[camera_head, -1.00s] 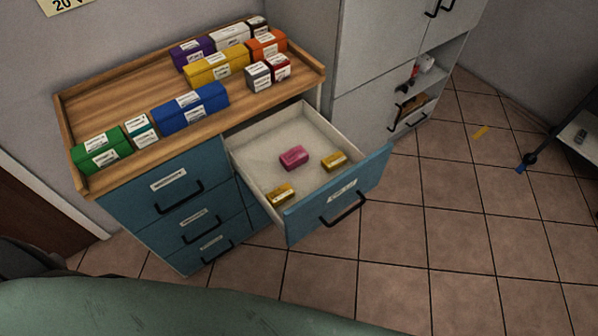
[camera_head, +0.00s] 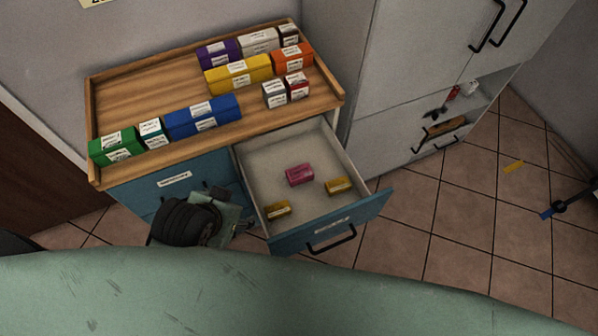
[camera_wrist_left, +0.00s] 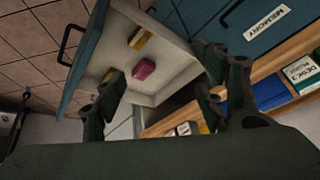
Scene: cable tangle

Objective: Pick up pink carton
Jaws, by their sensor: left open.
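The pink carton (camera_head: 299,175) lies in the open drawer (camera_head: 262,160), near the middle of its floor. It also shows in the left wrist view (camera_wrist_left: 143,69), between and beyond my fingers. My left gripper (camera_wrist_left: 158,88) is open and empty, with its fingers spread. In the head view my left arm's end (camera_head: 235,228) is at the drawer's left front side, apart from the pink carton. My right gripper is not in view.
Two yellow cartons lie in the drawer, one to the right (camera_head: 338,186) and one at the front left (camera_head: 277,210). The blue drawer front (camera_head: 335,222) and side walls surround them. Several coloured boxes stand on the wooden top (camera_head: 150,95). A grey cabinet (camera_head: 400,80) stands at the right.

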